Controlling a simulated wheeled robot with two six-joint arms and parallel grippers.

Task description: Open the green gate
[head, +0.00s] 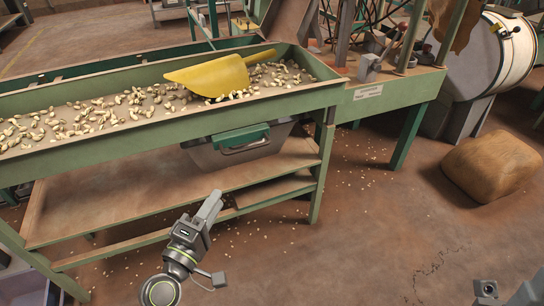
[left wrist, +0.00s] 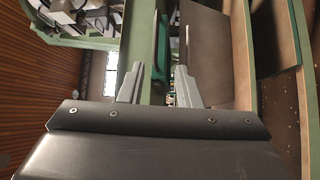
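The green gate (head: 240,137) is a green plate with a bar handle on the front of a grey metal hopper (head: 212,157) under the trough. My left gripper (head: 213,203) is below and in front of the gate, apart from it, pointing up toward it. In the left wrist view, the fingers of my left gripper (left wrist: 157,78) stand apart with nothing held. The green gate (left wrist: 161,48) shows beyond and between the fingertips there. How far the gate is open is hard to tell. My right gripper's fingers are not visible.
The green-framed trough (head: 110,140) holds many pale nuts and a yellow scoop (head: 215,75). A wooden shelf (head: 150,197) lies below the hopper. A brown sack (head: 491,167) sits on the floor at right. Nuts are scattered on otherwise clear floor before the bench.

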